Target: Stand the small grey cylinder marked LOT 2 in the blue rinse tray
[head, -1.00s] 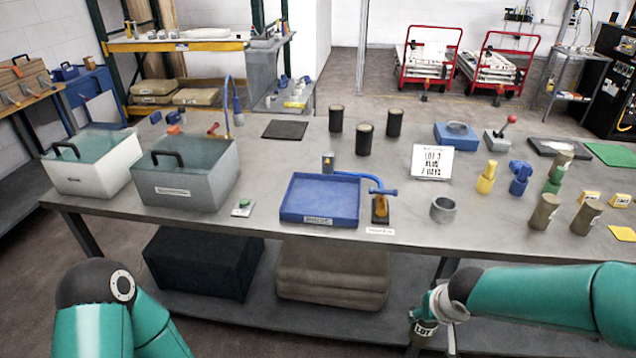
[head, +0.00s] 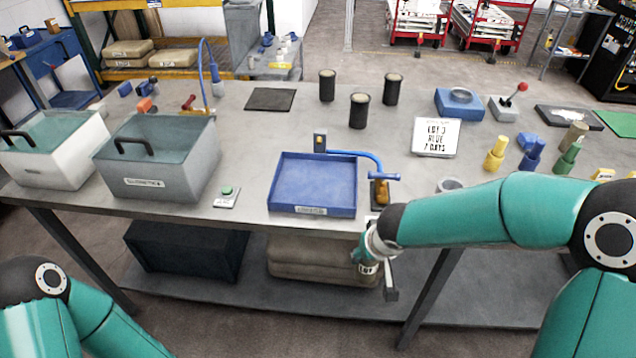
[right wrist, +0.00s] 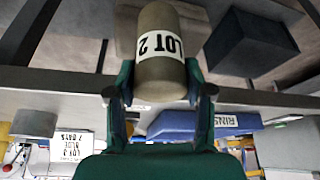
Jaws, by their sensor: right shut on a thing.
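The small grey cylinder marked LOT 2 (right wrist: 162,62) is between the fingers of my right gripper (right wrist: 158,88) in the right wrist view, its label showing. In the head view my right gripper (head: 372,262) is at the front edge of the table, lower than the top, to the right of the blue rinse tray (head: 312,186). The cylinder is mostly hidden there. The tray is empty and lies flat on the table; its labelled front wall (right wrist: 205,124) shows in the right wrist view. My left gripper is out of view; only its arm shows at lower left.
A blue tap and hose (head: 372,172) stand right of the tray. A grey cup (head: 448,184) is partly behind my right arm. Two lidded tanks (head: 160,165) and a green button (head: 227,192) are to the left. Black canisters (head: 359,112) and a sign (head: 436,137) stand behind.

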